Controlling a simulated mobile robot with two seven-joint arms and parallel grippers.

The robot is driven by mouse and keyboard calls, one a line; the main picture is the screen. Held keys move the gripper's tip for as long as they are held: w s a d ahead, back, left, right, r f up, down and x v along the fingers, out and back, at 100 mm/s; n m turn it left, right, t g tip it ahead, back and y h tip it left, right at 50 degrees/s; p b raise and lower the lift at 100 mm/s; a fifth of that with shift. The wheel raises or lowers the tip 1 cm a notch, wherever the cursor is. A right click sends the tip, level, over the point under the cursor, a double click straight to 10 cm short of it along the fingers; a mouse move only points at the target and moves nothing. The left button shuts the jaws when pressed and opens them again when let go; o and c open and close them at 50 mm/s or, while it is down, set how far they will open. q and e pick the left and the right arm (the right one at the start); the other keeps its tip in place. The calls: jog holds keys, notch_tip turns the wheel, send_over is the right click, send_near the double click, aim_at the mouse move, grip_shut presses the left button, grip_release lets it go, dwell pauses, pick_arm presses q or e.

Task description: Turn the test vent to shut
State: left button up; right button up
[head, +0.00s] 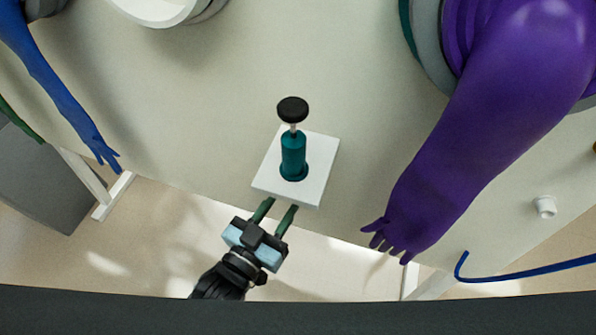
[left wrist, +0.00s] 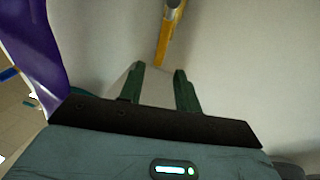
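A teal upright cylinder (head: 293,155) with a thin stem and a round black knob (head: 292,109) on top stands on a white square plate (head: 320,160) on the pale panel. I take it for the test vent; no label or shut mark is readable. My left gripper (head: 275,208) is at the plate's near edge in the head view, short of the cylinder. Its two green fingers are apart with nothing between them, as the left wrist view (left wrist: 157,75) also shows. Beyond them there is a yellow bar with a grey end (left wrist: 166,40); I cannot match it to the head view. My right gripper is not in view.
A large purple glove (head: 450,170) hangs right of the plate, and shows at the left in the wrist view (left wrist: 35,55). A blue glove (head: 60,95) hangs at far left. A blue hose (head: 520,273) and a small white fitting (head: 544,206) are at right.

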pick_arm(q)
jog(key=shift+x, duration=3.9)
jog(key=shift+s+f, duration=0.1)
grip_shut()
